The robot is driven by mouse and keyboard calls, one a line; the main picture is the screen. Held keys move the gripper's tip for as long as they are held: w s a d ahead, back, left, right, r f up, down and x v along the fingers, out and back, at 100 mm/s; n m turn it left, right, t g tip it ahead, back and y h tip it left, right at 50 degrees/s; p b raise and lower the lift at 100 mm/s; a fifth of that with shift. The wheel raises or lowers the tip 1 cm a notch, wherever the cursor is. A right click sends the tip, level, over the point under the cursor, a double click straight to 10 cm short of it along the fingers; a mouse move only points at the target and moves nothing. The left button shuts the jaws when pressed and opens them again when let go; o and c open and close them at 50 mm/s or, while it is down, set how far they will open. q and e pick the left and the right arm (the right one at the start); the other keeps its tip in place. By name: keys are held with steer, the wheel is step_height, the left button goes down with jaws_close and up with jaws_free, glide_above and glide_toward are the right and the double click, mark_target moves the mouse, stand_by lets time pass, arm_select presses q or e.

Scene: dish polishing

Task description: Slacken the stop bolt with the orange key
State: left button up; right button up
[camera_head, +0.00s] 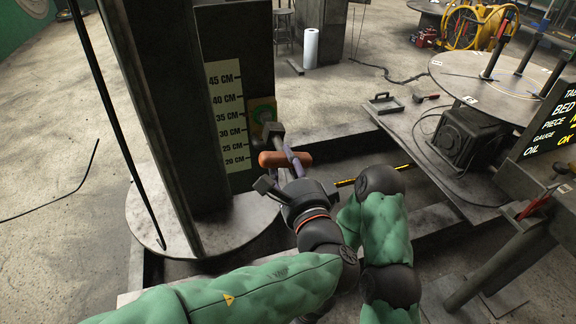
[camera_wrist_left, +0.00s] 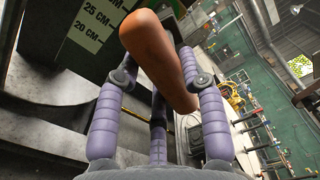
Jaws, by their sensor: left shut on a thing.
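The orange key (camera_head: 285,159) shows as a thick orange bar, lying crosswise in front of the dark column beside the height scale. My left gripper (camera_head: 286,158) is shut on it, with a purple finger across its middle. In the left wrist view the orange bar (camera_wrist_left: 157,62) runs between the purple fingers, its near end large and close to the camera. A grey metal piece (camera_head: 272,132) stands just behind the key, against a yellow-green plate. I cannot make out the stop bolt itself. My right gripper does not show clearly; only the right arm is in view, beside the left wrist.
The scale (camera_head: 228,115) marked in centimetres is on the column, which stands on a round base (camera_head: 150,222). A yellow-black rod (camera_head: 345,183) lies right of my left gripper. A bench (camera_head: 405,130) with a motor (camera_head: 460,138) and a round table (camera_head: 500,85) stand at the right.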

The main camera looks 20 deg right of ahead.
mark_target(272, 138)
arm_select(q)
steer(key=m, duration=0.4)
steer(key=shift+w+a+r, duration=0.1)
steer(key=shift+w+a, duration=0.05)
steer(key=shift+w, duration=0.2)
steer(key=m+p, duration=0.3)
steer(key=p, duration=0.2)
steer(key=m+p, duration=0.4)
steer(key=p, duration=0.1)
steer(key=w+m+p, duration=0.1)
steer(key=m+p, duration=0.2)
steer(key=p, duration=0.3)
steer(key=shift+a+r, duration=0.15)
steer(key=shift+r, duration=0.25)
steer(key=shift+w+f+m+b, duration=0.2)
steer(key=shift+w+m+b, duration=0.1)
steer(key=shift+w, duration=0.4)
steer(key=shift+r, duration=0.15)
steer(key=shift+w, duration=0.15)
steer(key=shift+w+b, duration=0.3)
steer(key=shift+w, duration=0.9)
